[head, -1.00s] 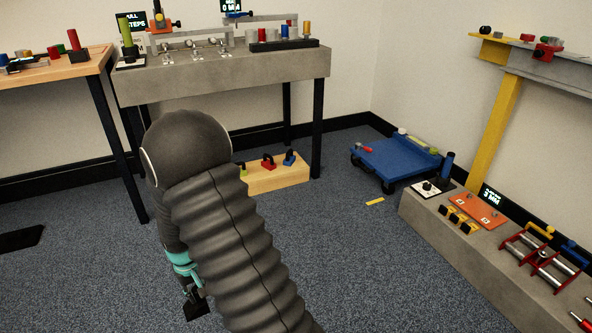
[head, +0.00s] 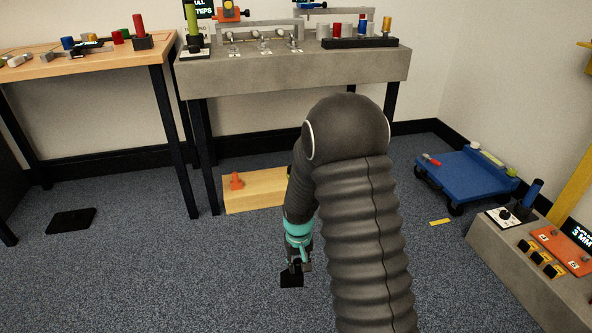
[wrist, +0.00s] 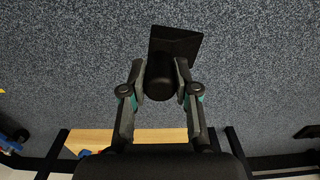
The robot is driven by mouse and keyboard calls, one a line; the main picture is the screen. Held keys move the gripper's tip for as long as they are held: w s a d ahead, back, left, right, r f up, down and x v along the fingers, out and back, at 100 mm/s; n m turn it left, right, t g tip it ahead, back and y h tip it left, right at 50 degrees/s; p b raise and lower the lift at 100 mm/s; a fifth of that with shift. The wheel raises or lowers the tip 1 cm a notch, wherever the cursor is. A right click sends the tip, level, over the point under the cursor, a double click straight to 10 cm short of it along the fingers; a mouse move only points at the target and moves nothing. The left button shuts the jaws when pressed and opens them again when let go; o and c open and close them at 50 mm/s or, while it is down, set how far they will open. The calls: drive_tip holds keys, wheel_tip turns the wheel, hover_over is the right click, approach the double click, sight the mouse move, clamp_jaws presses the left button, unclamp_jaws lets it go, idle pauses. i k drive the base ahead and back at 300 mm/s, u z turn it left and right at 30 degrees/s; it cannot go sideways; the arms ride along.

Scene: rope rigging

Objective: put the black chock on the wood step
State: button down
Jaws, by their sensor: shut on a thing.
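The black chock (head: 291,278) hangs from my gripper (head: 297,262) above the carpet in the head view. In the wrist view my gripper (wrist: 160,82) is shut on the chock's rounded black part, and the chock's flat, squarish end (wrist: 177,42) sticks out beyond the fingers. The wood step (head: 262,195) is a low pale block on the floor under the grey bench, behind and to the left of my gripper. My arm hides its right part. In the wrist view part of the step (wrist: 150,137) shows beyond my gripper's base.
An orange chock-like piece (head: 236,181) stands on the step's left end. A black flat mat or plate (head: 71,220) lies on the carpet at left. A blue cart (head: 467,178) stands at right. The carpet before the step is clear.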

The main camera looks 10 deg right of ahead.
sight(265, 183)
drive_tip(key=i, duration=1.3)
